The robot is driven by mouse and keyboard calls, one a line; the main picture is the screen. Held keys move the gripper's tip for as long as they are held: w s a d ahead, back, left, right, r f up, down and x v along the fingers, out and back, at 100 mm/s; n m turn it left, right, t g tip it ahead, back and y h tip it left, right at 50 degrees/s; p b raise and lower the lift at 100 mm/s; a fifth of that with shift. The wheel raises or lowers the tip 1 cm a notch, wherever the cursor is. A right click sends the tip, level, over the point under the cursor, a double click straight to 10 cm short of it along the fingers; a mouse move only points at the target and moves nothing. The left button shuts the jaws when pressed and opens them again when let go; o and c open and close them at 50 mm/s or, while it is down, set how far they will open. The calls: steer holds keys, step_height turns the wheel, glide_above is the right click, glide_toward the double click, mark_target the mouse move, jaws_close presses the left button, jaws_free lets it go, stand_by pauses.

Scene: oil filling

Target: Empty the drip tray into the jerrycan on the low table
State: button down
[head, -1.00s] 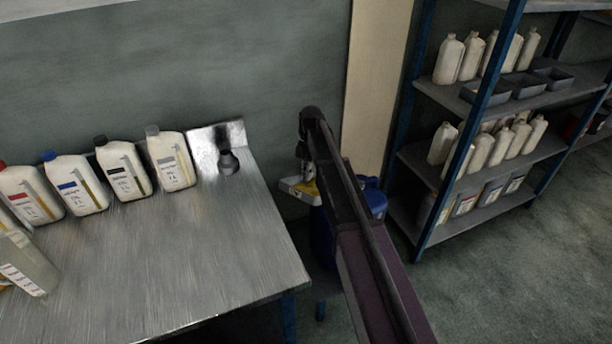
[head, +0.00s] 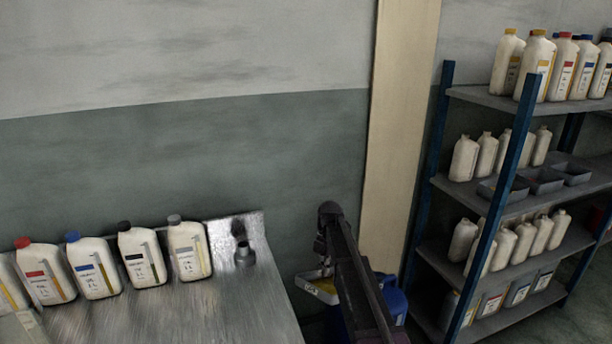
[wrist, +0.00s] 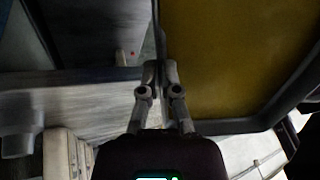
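The drip tray (head: 303,286), pale-walled with yellow-amber oil in it, is beyond the right end of the metal bench in the head view. In the wrist view its oil-covered floor (wrist: 235,55) fills the upper right. My gripper (wrist: 160,68) has its fingers close together on the tray's near rim, holding it. In the head view my arm hides most of the gripper. The blue jerrycan (head: 395,299) stands low behind my arm, just right of the tray. My arm covers part of it. Its opening and the low table are not clearly visible.
A blue-framed shelf (head: 520,205) with bottles and grey bins stands at right. A wall lies behind.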

steer(key=shift+r+p, duration=3)
steer(key=shift+r, duration=0.3)
steer(key=shift+f, duration=0.2)
step_height(320, 180, down, 7)
steer(key=b, duration=0.7)
steer(key=shift+f+b, duration=0.15)
steer(key=shift+b, duration=0.2)
steer(key=shift+s+f, duration=0.1)
steer(key=shift+f, duration=0.05)
